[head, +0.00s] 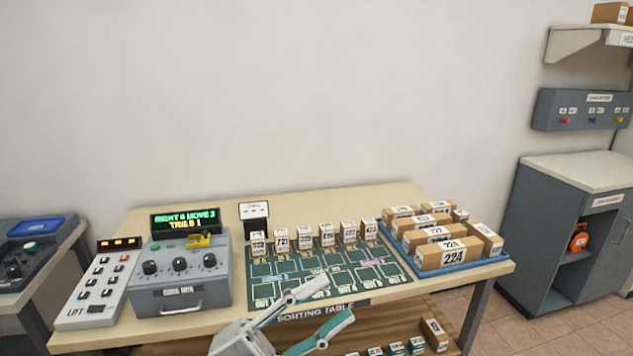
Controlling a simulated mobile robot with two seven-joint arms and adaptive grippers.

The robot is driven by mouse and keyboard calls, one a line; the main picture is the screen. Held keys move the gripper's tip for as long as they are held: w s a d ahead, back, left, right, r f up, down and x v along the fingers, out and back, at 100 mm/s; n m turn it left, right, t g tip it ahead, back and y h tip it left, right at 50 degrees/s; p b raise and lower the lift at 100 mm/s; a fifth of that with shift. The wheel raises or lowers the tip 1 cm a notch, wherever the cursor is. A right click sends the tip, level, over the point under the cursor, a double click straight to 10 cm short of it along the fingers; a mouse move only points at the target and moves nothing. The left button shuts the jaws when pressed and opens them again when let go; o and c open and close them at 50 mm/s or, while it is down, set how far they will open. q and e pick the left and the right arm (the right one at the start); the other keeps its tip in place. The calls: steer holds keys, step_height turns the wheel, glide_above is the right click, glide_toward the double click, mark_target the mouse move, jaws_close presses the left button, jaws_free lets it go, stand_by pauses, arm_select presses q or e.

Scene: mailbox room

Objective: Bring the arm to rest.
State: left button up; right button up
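My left gripper (338,299) shows at the bottom middle of the head view, in front of the sorting table's front edge. Its two white and teal fingers are spread apart with nothing between them, pointing up and to the right. The fingers overlap the lower part of the green sorting mat (385,272) in the picture; I see no contact. My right gripper is not in view.
The sorting table (385,193) carries a grey dial console (180,297), a white LIFT panel (92,293), a row of small boxes (304,238) and a blue tray (487,262) of cartons. Small items sit on a shelf below. A grey cabinet (535,230) stands right.

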arm_select(q)
steer(key=w+a+f+n+t+y, duration=0.2)
steer(key=a+f+n+t+y, duration=0.35)
steer(key=f+n, duration=0.3)
steer(key=w+a+f+n+t+y, duration=0.3)
steer(key=a+f+n+t+y, duration=0.15)
steer(key=f+n+y, duration=0.4)
steer(key=s+a+f+n+g+y, duration=0.1)
steer(key=s+a+f+n+g, duration=0.1)
steer(key=s+f, duration=0.3)
steer(key=s+a+f+n+g+y, duration=0.2)
steer(key=s+a+f, duration=0.3)
steer(key=f, duration=0.7)
steer(key=s+a+f+n+g+y, duration=0.2)
steer(key=s+a+f+g, duration=0.1)
steer(key=f, duration=0.5)
steer(key=shift+s+a+f, duration=0.4)
steer(key=shift+s+a, duration=0.2)
steer(key=shift+s, duration=0.35)
jaws_close()
